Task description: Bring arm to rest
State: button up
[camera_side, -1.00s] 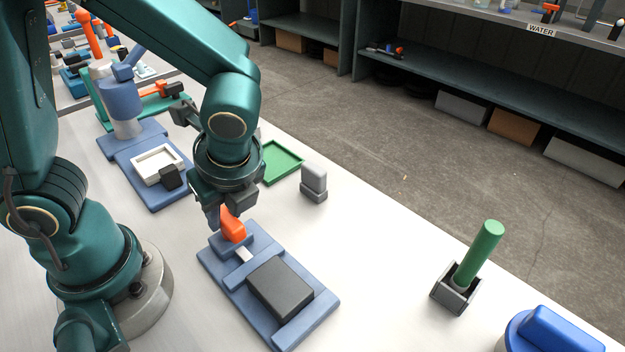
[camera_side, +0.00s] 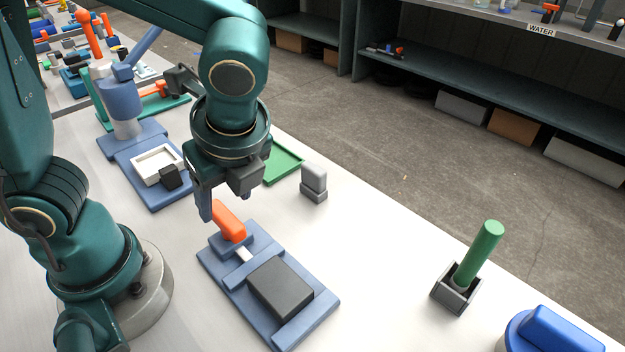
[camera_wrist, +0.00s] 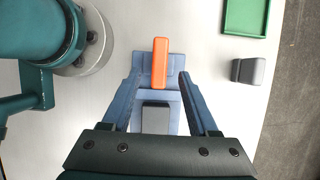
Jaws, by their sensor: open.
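My gripper (camera_side: 222,203) is open and empty, just above the orange handle (camera_side: 229,221) of a blue fixture (camera_side: 310,325). In the wrist view the gripper (camera_wrist: 157,76) has its two fingers wide apart, with the orange handle (camera_wrist: 160,62) between and beyond them, clear of both. The blue fixture carries a dark grey block (camera_side: 280,287), which also shows in the wrist view (camera_wrist: 155,117). One finger partly overlaps the handle's near end in the side view.
A grey block (camera_side: 314,181) and a green tray (camera_side: 284,164) stand behind. A blue press with a white frame (camera_side: 157,165) is at left. A green cylinder (camera_side: 481,251) stands tilted in a dark holder (camera_side: 455,292) at right. The table between is clear.

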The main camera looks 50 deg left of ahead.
jog(key=shift+r, duration=0.15)
jog(key=shift+w+a+r, duration=0.15)
jog(key=shift+a+r, duration=0.05)
jog(key=a+r+n, duration=0.1)
jog(key=n, duration=0.1)
jog(key=a+r+n+t+h, duration=0.1)
jog(key=n, duration=0.1)
jog(key=s+a+r+n+t+h, duration=0.1)
jog(key=n, duration=0.1)
jog(key=shift+r, duration=0.25)
jog(key=n, duration=0.2)
jog(key=shift+s+a+r+n+t+h, duration=0.2)
jog(key=shift+s+r+n+t+h, duration=0.1)
jog(key=shift+t+h, duration=0.1)
jog(key=n+t, duration=0.1)
jog(key=n, duration=0.2)
jog(key=d+n+t+h, duration=0.1)
jog(key=n, duration=0.5)
jog(key=shift+d+r+n+t+h, duration=0.1)
jog(key=shift+d+n+t+h, duration=0.1)
jog(key=shift+n+t+h, duration=0.15)
